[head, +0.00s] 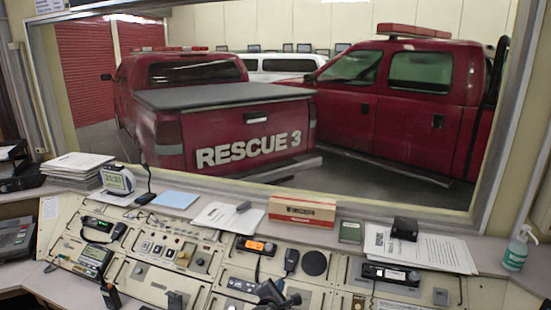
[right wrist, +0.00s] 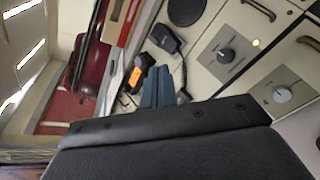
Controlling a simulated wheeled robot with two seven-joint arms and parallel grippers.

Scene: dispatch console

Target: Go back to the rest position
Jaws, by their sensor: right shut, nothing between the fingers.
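My right gripper (head: 277,296) shows at the bottom centre of the head view, over the front of the console (head: 205,292). In the right wrist view its two blue-grey fingers (right wrist: 158,84) are together with nothing between them. They point toward the console panel, near a black radio with an orange display (right wrist: 136,82).
On the ledge stand a white clock (head: 118,180), a red and white box (head: 302,210), papers (head: 425,247) and a sanitizer bottle (head: 517,250). A window with red trucks lies behind.

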